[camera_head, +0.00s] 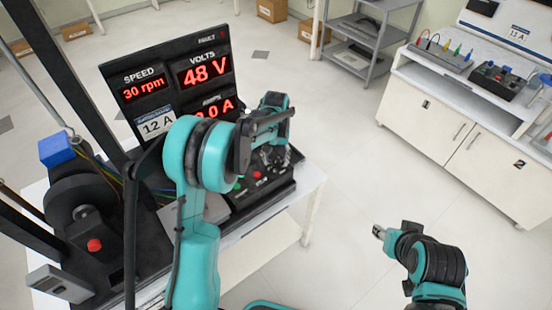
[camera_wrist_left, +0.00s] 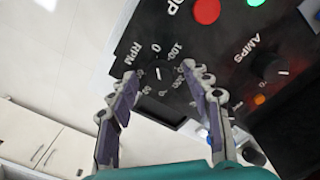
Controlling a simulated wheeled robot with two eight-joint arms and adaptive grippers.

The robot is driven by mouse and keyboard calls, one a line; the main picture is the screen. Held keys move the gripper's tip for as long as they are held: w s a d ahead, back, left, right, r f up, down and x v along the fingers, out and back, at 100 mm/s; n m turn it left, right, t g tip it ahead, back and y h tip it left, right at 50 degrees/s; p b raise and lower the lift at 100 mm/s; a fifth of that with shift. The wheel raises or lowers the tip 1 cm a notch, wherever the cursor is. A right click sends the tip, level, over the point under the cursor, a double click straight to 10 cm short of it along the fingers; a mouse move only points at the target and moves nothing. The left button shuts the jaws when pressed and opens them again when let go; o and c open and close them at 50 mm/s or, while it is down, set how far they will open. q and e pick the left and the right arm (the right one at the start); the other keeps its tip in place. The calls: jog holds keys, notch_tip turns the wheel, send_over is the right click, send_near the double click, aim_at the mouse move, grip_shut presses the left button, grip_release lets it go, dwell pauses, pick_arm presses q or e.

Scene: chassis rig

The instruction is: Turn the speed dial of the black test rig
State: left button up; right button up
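The black test rig (camera_head: 281,197) stands on a white table, its control panel partly behind my left arm. Its display (camera_head: 163,80) reads SPEED 30 rpm and VOLTS 48 V; the amps reading is partly covered. The speed dial (camera_wrist_left: 159,75), a black knob with a white line, is marked RPM, 0 and 100 in the left wrist view. My left gripper (camera_wrist_left: 160,79) is open, with one fingertip on each side of the dial and visible gaps; its depth over the panel is hard to tell. The dial is hidden in the head view. My right gripper (camera_head: 379,232) is away over the floor.
An AMPS knob (camera_wrist_left: 268,67), a red button (camera_wrist_left: 206,11) and a green button sit near the dial. A black motor unit with a red button (camera_head: 94,245) stands at left. A white bench (camera_head: 450,132) and grey shelf (camera_head: 362,45) stand behind; open floor lies between.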

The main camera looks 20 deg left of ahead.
aim_at(276, 160)
pick_arm(q)
jog(key=shift+r, duration=0.15)
notch_tip(276, 160, up, 12)
dwell(0.4)
dwell(0.3)
jog(key=s+r+t, duration=0.2)
jog(key=s+r, duration=0.1)
jog(key=s, duration=0.4)
jog(key=s+r+t, duration=0.2)
jog(key=s+r, duration=0.1)
jog(key=s, duration=0.5)
jog(key=s+f+m+t+b, duration=0.1)
jog(key=s+f+t, duration=0.2)
jog(key=s, duration=0.8)
notch_tip(276, 160, down, 2)
jog(key=shift+a+f+m, duration=0.2)
jog(key=shift+m, duration=0.1)
jog(key=shift+s, duration=0.1)
